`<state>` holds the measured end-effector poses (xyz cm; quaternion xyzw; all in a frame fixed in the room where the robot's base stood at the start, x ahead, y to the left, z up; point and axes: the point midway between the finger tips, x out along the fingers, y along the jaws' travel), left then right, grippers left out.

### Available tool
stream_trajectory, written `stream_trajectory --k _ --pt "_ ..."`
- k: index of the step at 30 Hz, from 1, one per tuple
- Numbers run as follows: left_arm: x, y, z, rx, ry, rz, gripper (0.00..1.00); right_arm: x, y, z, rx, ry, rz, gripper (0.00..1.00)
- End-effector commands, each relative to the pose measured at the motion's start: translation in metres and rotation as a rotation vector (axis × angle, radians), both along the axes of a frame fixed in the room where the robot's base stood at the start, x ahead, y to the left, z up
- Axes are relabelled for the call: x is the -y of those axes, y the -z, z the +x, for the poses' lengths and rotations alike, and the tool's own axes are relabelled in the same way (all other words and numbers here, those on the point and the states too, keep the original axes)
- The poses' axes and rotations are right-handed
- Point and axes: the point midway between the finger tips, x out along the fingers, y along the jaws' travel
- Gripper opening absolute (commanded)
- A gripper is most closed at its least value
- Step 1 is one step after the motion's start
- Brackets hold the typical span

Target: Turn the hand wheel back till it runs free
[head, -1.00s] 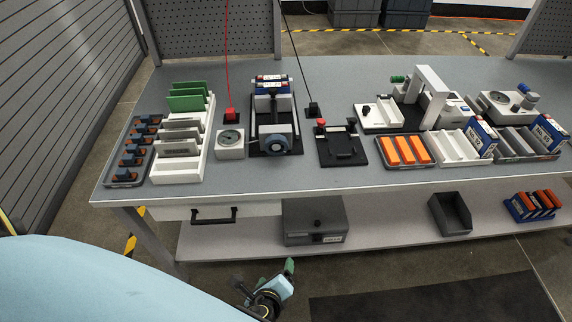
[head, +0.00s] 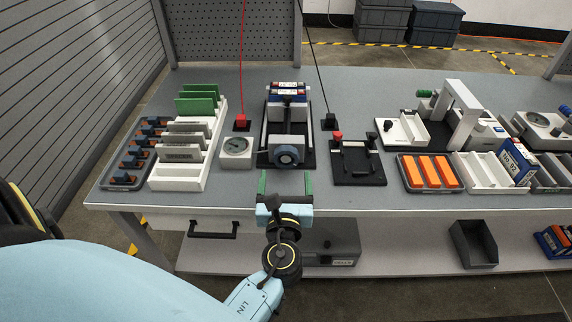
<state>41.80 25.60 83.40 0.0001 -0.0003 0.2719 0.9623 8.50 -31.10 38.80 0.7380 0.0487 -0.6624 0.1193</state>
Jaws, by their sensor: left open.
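The hand wheel (head: 286,156) is a blue-grey knob with a light hub on the front of a press fixture (head: 266,143) in the middle of the bench. Behind it, the fixture holds a stack of blue and white blocks (head: 288,92). My left gripper (head: 285,184) is open, its two green fingers pointing toward the bench and apart. In the picture it is just below the hand wheel, at the bench's front edge, with a visible gap to the wheel. Nothing is between its fingers. My right gripper is not in view.
A black clamp plate (head: 357,165) with a red knob is on the right. Red (head: 241,120) and black (head: 330,122) cable plugs sit behind. A white rack (head: 166,178) of boards stands at left.

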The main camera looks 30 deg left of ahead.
Motion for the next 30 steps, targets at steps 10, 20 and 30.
stream_trajectory --k 10,20,30 --pt "-0.025 0.001 0.040 -0.001 0.001 0.001 0.79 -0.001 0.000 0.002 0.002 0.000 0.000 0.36" --pt "-0.027 0.001 0.044 -0.001 0.001 -0.001 0.79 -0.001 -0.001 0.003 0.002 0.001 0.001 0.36" --pt "-0.027 0.001 0.043 -0.001 0.001 -0.001 0.37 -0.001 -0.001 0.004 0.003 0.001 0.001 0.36"
